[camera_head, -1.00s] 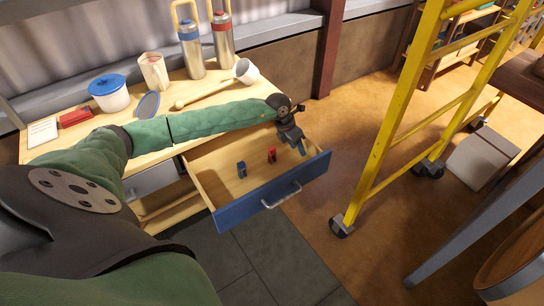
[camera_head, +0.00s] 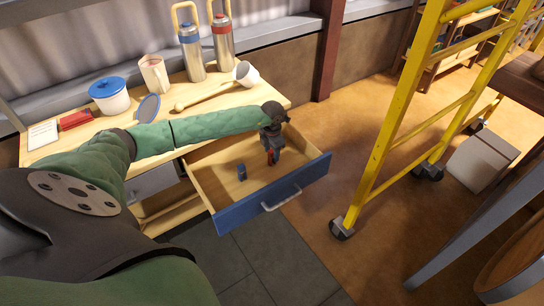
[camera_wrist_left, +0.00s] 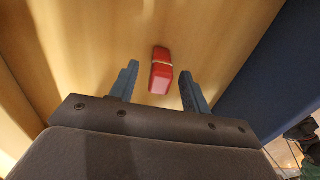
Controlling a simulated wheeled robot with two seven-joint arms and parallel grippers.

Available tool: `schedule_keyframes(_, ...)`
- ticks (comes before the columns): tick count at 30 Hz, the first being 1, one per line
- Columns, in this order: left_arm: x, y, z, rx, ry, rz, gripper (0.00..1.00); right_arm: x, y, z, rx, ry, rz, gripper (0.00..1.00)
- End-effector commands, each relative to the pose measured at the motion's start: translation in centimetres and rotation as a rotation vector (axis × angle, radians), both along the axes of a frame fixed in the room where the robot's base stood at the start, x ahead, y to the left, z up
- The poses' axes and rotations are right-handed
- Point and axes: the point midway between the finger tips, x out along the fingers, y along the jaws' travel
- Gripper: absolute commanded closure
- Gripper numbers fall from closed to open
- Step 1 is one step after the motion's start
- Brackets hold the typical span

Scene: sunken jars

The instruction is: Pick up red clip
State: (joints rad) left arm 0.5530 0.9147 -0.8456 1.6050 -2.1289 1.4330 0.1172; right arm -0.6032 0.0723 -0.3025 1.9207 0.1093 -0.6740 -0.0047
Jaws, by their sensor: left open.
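The red clip (camera_head: 271,157) stands in the open drawer, partly hidden by my left gripper in the head view. In the left wrist view the red clip (camera_wrist_left: 161,72) lies between and slightly beyond the two blue-grey fingertips, with gaps on both sides. My left gripper (camera_head: 272,154) points down into the drawer over the clip. It is open and holds nothing; its fingers show in the left wrist view (camera_wrist_left: 159,85). My right gripper is not in view.
The wooden drawer has a blue front (camera_head: 270,194) with a metal handle. A yellow ladder (camera_head: 400,120) stands to the right.

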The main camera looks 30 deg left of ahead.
Motion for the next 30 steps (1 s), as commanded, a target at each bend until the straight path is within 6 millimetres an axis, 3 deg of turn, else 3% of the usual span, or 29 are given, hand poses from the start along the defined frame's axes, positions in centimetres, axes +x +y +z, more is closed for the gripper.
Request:
schedule_keyframes(4,0.0,-0.1,-1.7,-0.001,-0.001,0.001,0.53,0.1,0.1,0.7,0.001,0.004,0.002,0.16)
schedule_keyframes(11,0.0,0.0,-2.0,-0.001,-0.001,0.001,0.53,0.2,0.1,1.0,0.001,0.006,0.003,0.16)
schedule_keyframes(19,0.0,0.0,-2.0,0.0,-0.001,0.0,1.0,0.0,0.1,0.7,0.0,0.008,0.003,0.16)
schedule_keyframes(30,0.1,0.0,-1.4,0.0,-0.002,0.0,1.0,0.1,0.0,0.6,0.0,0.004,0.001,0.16)
